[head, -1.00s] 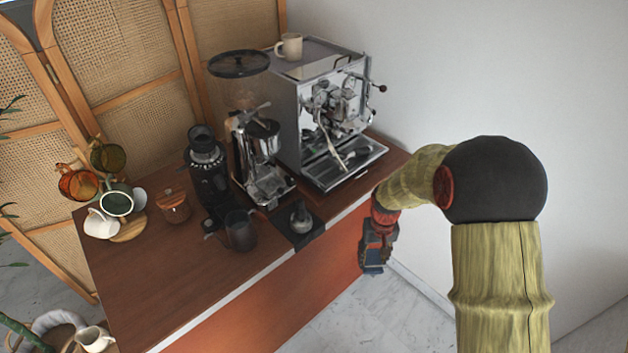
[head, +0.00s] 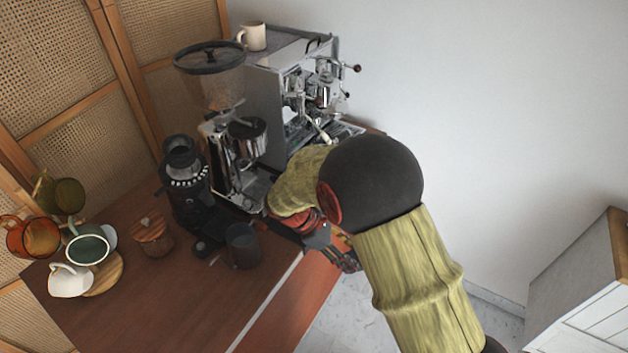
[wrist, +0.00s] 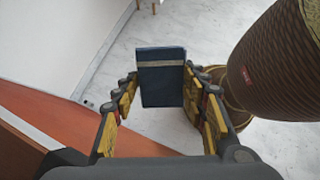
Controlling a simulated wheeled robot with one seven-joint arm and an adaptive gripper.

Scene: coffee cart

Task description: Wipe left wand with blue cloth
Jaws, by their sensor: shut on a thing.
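The blue cloth (wrist: 162,88) is a folded dark blue block with a pale stripe, held between the two fingers of my gripper (wrist: 163,92) in the wrist view. In the head view my gripper (head: 344,260) is low at the counter's front edge, mostly hidden behind my arm; the cloth cannot be made out there. The espresso machine (head: 264,115) stands at the back right of the counter. Its front has chrome fittings, and my arm covers its lower part. I cannot clearly tell the left wand from the other fittings.
The counter (head: 180,290) holds a tall grinder (head: 209,90), a black grinder (head: 183,190), a dark pitcher (head: 242,246), a wooden jar (head: 152,235) and several cups. A mug (head: 252,36) stands on the machine. A white cabinet (head: 580,285) is at right. Floor lies below the gripper.

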